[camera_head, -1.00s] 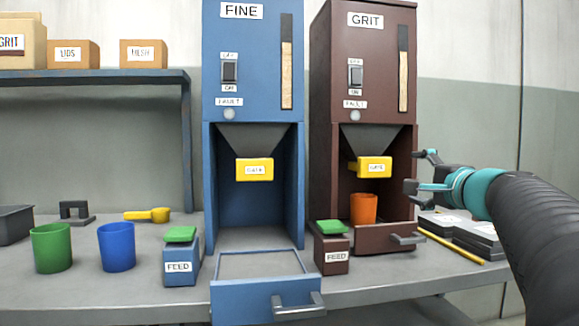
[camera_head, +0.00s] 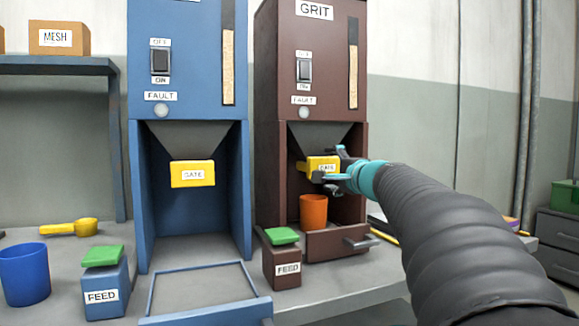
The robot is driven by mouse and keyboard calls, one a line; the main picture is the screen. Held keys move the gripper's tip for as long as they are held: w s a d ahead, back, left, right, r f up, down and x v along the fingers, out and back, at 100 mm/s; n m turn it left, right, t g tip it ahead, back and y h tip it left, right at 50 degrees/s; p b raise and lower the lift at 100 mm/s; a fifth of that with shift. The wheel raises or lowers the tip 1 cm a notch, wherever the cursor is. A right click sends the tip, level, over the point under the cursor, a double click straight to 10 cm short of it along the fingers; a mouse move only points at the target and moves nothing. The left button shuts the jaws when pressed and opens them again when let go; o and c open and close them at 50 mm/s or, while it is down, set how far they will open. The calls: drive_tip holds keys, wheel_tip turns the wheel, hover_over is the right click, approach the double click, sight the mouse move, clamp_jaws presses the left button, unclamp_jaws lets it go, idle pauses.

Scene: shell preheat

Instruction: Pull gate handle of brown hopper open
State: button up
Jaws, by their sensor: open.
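The brown hopper (camera_head: 276,90), labelled GRIT, stands right of centre. Its yellow gate handle (camera_head: 318,166), labelled GATE, sits under the grey funnel (camera_head: 318,136). My gripper (camera_head: 330,169) is open at the right end of this handle, with its fingers close around or beside it. I cannot tell whether they touch it. Part of the handle's right end is hidden by the fingers. An orange cup (camera_head: 313,212) stands upright below the gate, inside the hopper's bay.
A blue hopper (camera_head: 187,60) with its own yellow gate handle (camera_head: 192,174) stands to the left. A brown feed box (camera_head: 282,262) with a green top and a brown drawer (camera_head: 338,243) are in front. A blue feed box (camera_head: 106,290) and blue cup (camera_head: 24,274) stand left.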

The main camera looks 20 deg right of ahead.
sight(327, 168)
drive_tip(key=shift+w, duration=2.15)
clamp_jaws()
drive_tip(key=s+b, duration=0.1)
drive_tip(key=s, duration=0.3)
drive_tip(key=shift+s+d+f+b, duration=0.1)
drive_tip(key=shift+s+f+b, duration=0.05)
drive_tip(key=shift+s+b, duration=0.25)
drive_tip(key=shift+c, duration=2)
unclamp_jaws()
drive_tip(key=o, duration=0.4)
drive_tip(key=shift+s+d, duration=0.1)
drive_tip(key=shift+s, duration=0.05)
